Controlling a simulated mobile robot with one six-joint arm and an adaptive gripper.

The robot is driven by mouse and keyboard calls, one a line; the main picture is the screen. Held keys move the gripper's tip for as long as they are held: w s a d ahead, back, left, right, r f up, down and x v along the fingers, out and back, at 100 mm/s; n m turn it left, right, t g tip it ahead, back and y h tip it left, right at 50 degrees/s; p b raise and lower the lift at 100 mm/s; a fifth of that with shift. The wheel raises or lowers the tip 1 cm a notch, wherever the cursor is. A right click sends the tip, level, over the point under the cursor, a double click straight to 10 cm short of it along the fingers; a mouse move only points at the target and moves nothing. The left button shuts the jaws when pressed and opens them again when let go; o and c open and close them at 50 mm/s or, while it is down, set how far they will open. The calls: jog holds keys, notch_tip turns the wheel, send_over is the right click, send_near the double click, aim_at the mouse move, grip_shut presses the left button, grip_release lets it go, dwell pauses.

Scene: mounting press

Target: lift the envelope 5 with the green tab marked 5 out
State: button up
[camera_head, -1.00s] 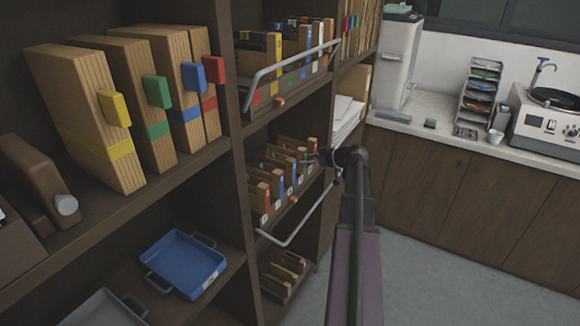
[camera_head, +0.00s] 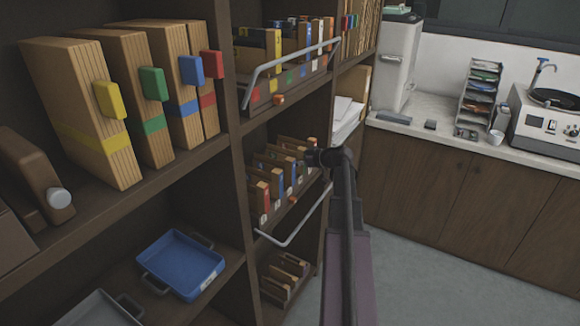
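A pull-out rack (camera_head: 293,202) on the middle shelf holds a row of brown envelopes (camera_head: 263,176) with coloured tabs, red and blue ones among them. The envelope with the green tab marked 5 cannot be made out; the tab numbers are too small to read, and my arm's end covers the right part of the row. My gripper (camera_head: 309,158) is at the right side of this row, close to the envelopes' tops. Its fingers are too small and dark to show whether they are open or shut, or whether they touch an envelope.
A metal rail (camera_head: 297,229) sticks out in front of the rack. Above is another rack (camera_head: 262,103) of tabbed envelopes with its own rail. Thick tabbed folders (camera_head: 75,115) stand on the left shelf, above a blue tray (camera_head: 181,266). The floor (camera_head: 410,275) at right is clear.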

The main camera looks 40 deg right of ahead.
grip_shut()
jog(key=shift+r, duration=0.1)
dwell(0.4)
notch_tip(320, 180, up, 10)
jog(key=p, duration=1)
dwell(0.6)
